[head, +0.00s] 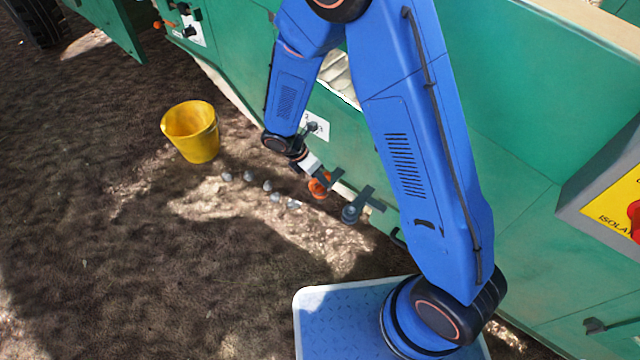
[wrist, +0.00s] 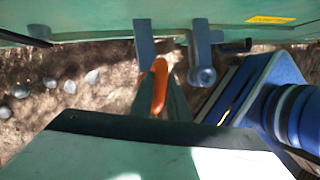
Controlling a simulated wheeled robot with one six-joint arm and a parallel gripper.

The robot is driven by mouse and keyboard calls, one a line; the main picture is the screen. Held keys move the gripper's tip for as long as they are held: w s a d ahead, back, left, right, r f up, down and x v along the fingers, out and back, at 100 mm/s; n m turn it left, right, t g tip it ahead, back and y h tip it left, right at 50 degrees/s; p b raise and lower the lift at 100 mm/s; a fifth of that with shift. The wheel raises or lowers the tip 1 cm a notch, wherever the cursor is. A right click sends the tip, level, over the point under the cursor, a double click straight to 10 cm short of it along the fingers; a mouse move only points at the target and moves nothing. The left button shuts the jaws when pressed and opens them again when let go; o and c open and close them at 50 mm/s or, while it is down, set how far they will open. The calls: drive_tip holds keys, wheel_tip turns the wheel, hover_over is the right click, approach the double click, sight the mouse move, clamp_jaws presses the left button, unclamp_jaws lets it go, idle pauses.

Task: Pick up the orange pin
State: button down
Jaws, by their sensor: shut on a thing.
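The orange pin (head: 319,187) is by the left of two grey brackets on the lower edge of the green machine. It also shows in the wrist view (wrist: 159,86) as an upright orange piece between dark fingers. My gripper (head: 316,178) is shut on the pin; in the wrist view its fingers (wrist: 160,103) are on both sides of it. The left bracket (wrist: 144,42) is just beyond the pin; I cannot tell whether the pin is still seated in it. The pin's lower part is hidden.
The right bracket (head: 368,196) holds a grey round pin (head: 350,214). Several grey stones (head: 267,186) lie on the soil, left of the gripper. A yellow bucket (head: 191,132) stands further left. The green machine wall (head: 520,150) bounds the right; open soil lies to the left.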

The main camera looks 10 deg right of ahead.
wheel_tip(320, 180, up, 9)
drive_tip(key=shift+f, duration=0.1)
drive_tip(key=shift+r, duration=0.6)
idle(0.3)
